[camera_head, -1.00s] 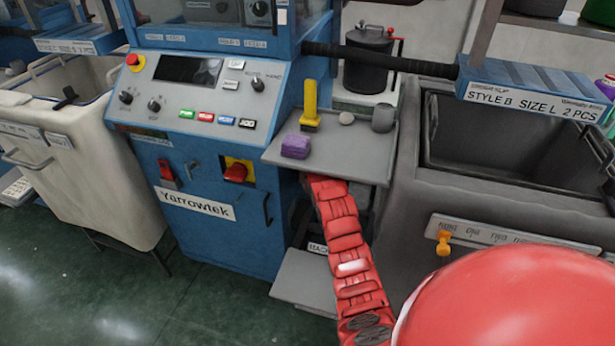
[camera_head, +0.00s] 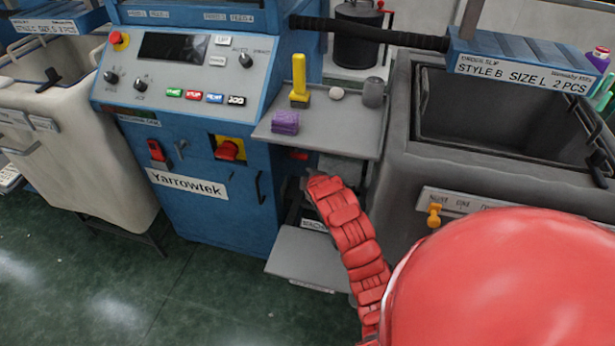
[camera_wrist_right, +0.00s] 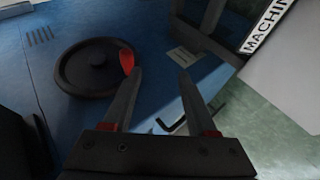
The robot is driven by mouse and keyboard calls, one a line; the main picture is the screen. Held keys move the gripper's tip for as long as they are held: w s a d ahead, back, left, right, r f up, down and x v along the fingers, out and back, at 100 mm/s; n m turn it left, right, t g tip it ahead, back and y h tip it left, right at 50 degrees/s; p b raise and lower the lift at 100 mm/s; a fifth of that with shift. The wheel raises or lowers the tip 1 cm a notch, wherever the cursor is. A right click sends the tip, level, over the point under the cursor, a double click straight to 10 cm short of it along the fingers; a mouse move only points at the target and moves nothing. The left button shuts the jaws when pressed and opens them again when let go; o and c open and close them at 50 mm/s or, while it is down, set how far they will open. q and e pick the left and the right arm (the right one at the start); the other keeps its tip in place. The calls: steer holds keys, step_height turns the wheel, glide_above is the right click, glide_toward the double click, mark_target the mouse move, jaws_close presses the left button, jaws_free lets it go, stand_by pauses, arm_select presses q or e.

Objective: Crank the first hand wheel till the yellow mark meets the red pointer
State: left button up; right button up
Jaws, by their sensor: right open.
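In the right wrist view, a round black hand wheel (camera_wrist_right: 88,78) with a central hub is mounted on a blue machine side panel. A small red piece (camera_wrist_right: 127,61) shows at the wheel's right rim; I cannot tell whether it is the pointer or a handle. No yellow mark is visible. My right gripper (camera_wrist_right: 159,72) is open and empty, its left fingertip overlapping the red piece in the picture; contact is unclear. In the head view my red arm reaches towards the space below the grey shelf; its gripper is hidden there. My left gripper is not in view.
The blue machine (camera_head: 207,200) has a control panel (camera_head: 187,75). The grey shelf (camera_head: 335,140) holds a yellow-handled tool (camera_head: 299,82) and a purple block (camera_head: 285,122). A lower grey tray (camera_head: 305,260) sits below. A grey bin (camera_head: 400,155) stands at right. The hook-shaped bar (camera_wrist_right: 170,127) is near the gripper.

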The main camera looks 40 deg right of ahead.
steer(key=shift+c, duration=0.8)
steer(key=f, duration=0.2)
steer(key=d+f+n+g+h, duration=0.1)
steer(key=f, duration=0.1)
steer(key=f+g+h, duration=0.1)
steer(key=f, duration=0.1)
steer(key=shift+w+d+n, duration=0.25)
steer(key=shift+w+n, duration=0.05)
steer(key=c, duration=0.7)
steer(key=f+n+h, duration=0.2)
steer(key=d+f+n+g+h, duration=0.1)
steer(key=n+h, duration=0.1)
steer(key=shift+f, duration=0.35)
jaws_close()
steer(key=w+a+r+n+t+h, duration=0.35)
steer(key=a+n, duration=0.25)
steer(key=n, duration=0.4)
steer(key=f+b+x, duration=0.1)
steer(key=b+x, duration=0.6)
steer(key=x, duration=0.3)
steer(key=shift+t, duration=0.45)
steer(key=r+p, duration=0.2)
steer(key=a+r+p, duration=0.1)
steer(key=r+p, duration=0.1)
steer(key=shift+s+r, duration=0.15)
steer(key=shift+r, duration=0.1)
